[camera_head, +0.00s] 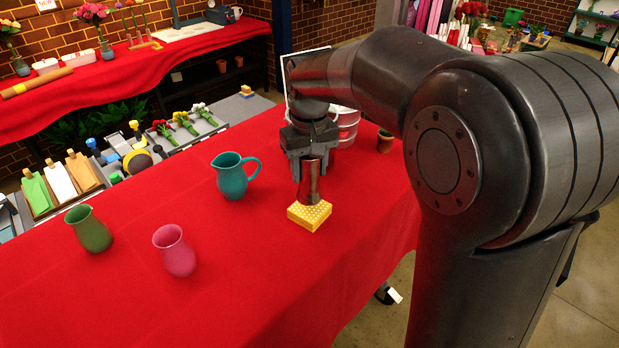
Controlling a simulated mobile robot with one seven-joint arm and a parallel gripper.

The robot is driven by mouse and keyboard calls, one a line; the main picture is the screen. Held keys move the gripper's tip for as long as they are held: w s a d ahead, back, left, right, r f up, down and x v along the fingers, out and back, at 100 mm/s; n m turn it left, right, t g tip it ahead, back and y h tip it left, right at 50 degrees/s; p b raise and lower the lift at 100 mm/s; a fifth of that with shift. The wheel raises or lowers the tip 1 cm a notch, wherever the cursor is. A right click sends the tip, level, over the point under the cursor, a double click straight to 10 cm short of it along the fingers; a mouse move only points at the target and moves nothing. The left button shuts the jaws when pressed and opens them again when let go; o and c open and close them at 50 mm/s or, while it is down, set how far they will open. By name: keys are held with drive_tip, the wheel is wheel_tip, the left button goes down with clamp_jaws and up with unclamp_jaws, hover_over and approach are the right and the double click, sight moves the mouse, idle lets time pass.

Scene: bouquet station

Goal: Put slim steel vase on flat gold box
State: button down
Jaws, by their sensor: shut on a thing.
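The slim steel vase (309,184) is a narrow, dark metallic vessel, held upright. My gripper (309,158) points down and is shut on its upper part. The flat gold box (309,216) is a low yellow-gold box with pale dots, lying on the red-covered table. The vase's lower end is directly over the box, at or very near its top face. I cannot tell whether they touch. The gripper fingers hide part of the vase's upper end.
On the red table (245,270) stand a teal pitcher (232,177), a green vase (89,229) and a pink vase (175,251), all left of the box. A small brown pot (384,141) and a pinkish banded container (347,125) are behind. The front table area is clear.

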sight(310, 179)
drive_tip(key=shift+f, duration=1.55)
drive_tip(key=shift+f, duration=0.15)
drive_tip(key=c, duration=0.7)
unclamp_jaws()
wheel_tip(310, 179, up, 12)
drive_tip(key=s+d+f+m+t, duration=0.2)
drive_tip(key=s+d, duration=0.5)
drive_tip(key=s, duration=0.4)
drive_tip(key=s+d+f+m+t, duration=0.2)
drive_tip(key=s+d, duration=0.5)
drive_tip(key=s, duration=0.4)
drive_tip(key=shift+s+f+m+t, duration=0.15)
drive_tip(key=shift+f+m+t, duration=0.15)
drive_tip(key=shift+f+t, duration=0.4)
drive_tip(key=shift+r, duration=0.15)
